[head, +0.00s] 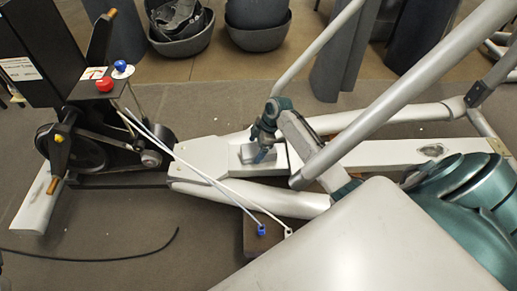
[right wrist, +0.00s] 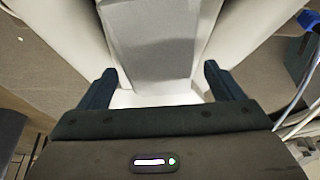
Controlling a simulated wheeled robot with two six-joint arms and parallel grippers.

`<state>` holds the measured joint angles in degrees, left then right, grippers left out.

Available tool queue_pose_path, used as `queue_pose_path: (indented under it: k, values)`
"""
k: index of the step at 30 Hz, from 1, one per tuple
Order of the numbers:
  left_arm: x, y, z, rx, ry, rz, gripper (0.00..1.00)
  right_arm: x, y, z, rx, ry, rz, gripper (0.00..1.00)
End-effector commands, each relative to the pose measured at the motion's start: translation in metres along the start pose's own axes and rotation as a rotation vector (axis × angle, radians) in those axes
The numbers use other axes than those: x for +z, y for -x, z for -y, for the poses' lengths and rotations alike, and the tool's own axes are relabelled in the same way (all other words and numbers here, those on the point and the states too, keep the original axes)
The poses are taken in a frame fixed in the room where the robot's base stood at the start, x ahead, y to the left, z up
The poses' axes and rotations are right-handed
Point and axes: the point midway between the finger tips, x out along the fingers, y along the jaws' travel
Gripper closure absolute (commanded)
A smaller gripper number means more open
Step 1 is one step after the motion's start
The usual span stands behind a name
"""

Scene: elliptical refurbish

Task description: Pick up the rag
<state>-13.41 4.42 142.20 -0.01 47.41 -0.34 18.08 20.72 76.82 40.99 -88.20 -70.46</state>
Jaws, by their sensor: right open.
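My right gripper (head: 262,154) points down over the white central rail of the elliptical machine, and its dark fingers are open and apart in the right wrist view (right wrist: 157,86). A grey, flat, rectangular piece (right wrist: 150,40) with a fine texture lies ahead of and between the fingertips. It may be the rag, but I cannot tell for certain. In the head view a small grey patch (head: 249,152) shows at the gripper's tips, partly hidden by the fingers. I see no gap or contact clearly between the fingers and this piece. My left gripper is out of view.
The machine's silver handle tube (head: 400,90) slants across the right side. White and blue cables (head: 190,168) run to a brown block (head: 256,240). A black flywheel unit (head: 90,148) stands at left. Grey bins (head: 258,37) stand behind.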

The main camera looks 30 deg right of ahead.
Motion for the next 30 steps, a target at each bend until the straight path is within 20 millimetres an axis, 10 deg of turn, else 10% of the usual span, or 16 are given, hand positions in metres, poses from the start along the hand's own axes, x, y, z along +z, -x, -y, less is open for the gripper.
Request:
queue_pose_path:
  k: [5, 23, 30]
  values:
    - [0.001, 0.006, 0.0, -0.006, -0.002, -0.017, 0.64, 0.001, -0.027, 0.001, -0.001, -0.001, 0.0, 0.13]
    - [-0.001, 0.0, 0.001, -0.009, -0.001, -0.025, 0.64, 0.001, -0.029, 0.001, -0.001, -0.002, 0.0, 0.13]
    - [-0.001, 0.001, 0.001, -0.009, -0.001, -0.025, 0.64, 0.002, -0.03, 0.001, 0.0, -0.001, 0.0, 0.58]
